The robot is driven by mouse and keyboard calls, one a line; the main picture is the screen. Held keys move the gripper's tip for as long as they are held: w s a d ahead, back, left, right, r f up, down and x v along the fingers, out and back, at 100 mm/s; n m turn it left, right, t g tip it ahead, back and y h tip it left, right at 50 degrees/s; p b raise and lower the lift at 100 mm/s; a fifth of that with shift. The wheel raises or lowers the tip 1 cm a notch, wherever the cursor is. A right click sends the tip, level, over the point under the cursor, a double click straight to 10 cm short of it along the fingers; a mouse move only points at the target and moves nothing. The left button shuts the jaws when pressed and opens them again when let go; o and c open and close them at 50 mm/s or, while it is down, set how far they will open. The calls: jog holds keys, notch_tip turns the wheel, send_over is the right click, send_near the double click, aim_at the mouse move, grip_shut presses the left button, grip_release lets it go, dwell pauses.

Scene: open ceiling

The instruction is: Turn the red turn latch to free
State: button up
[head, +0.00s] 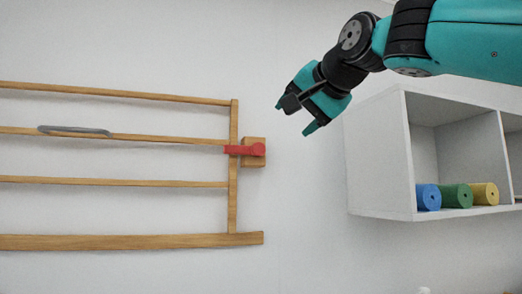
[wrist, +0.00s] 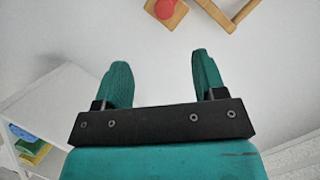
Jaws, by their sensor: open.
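The red turn latch (head: 246,149) is mounted on a small wooden block (head: 254,159) on the wall in the head view. Its arm points left, lying horizontally across the upright end post of the wooden gate (head: 233,198). In the wrist view the red latch (wrist: 166,8) shows at the top edge, partly cut off, beyond the fingertips. My gripper (head: 294,116) is open and empty, up and to the right of the latch and apart from it. Its two fingers also show in the wrist view (wrist: 160,75) with nothing between them.
A white wall shelf (head: 379,150) stands right of the latch, with blue (head: 428,197), green (head: 455,196) and yellow (head: 484,194) cylinders inside. A grey handle (head: 74,131) sits on a gate rail. The wall between latch and shelf is clear.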

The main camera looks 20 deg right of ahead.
aim_at(259, 148)
jog(key=p+x, duration=0.1)
jog(key=x, duration=0.4)
jog(key=p+x, duration=0.2)
jog(key=x, duration=0.4)
jog(key=r+p+x, duration=0.1)
jog(key=x, duration=0.5)
jog(key=shift+w+d+p, duration=0.15)
jog(key=shift+w+p, duration=0.1)
jog(key=shift+p, duration=0.05)
grip_shut()
